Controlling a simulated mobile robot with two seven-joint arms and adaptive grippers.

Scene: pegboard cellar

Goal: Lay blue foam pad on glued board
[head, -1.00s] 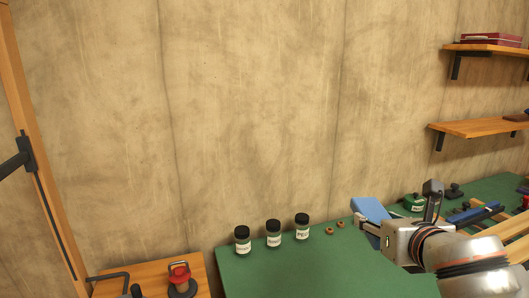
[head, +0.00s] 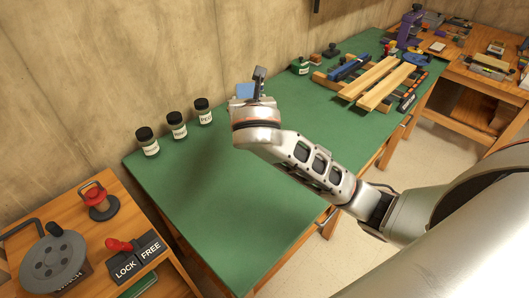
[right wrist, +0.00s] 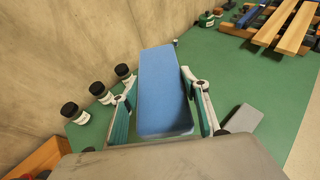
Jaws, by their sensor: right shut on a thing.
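The blue foam pad (head: 245,90) is held by my right gripper (head: 247,98) above the back of the green table. In the right wrist view the pad (right wrist: 163,85) lies lengthwise between the two fingers of the gripper (right wrist: 160,98), which is shut on its sides. In the head view most of the pad is hidden behind the gripper. Two pale wooden boards (head: 378,84) lie across a rack to the right of the gripper, apart from the pad. I cannot see glue on either. The boards (right wrist: 296,28) also show in the right wrist view. My left gripper is out of view.
Three black-lidded jars (head: 177,125) stand along the table's wall side, left of the gripper. A green jar (head: 300,66) and blue clamp (head: 349,67) are near the boards. The green tabletop (head: 215,195) is clear in front. A side bench holds a lock/free lever (head: 120,246).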

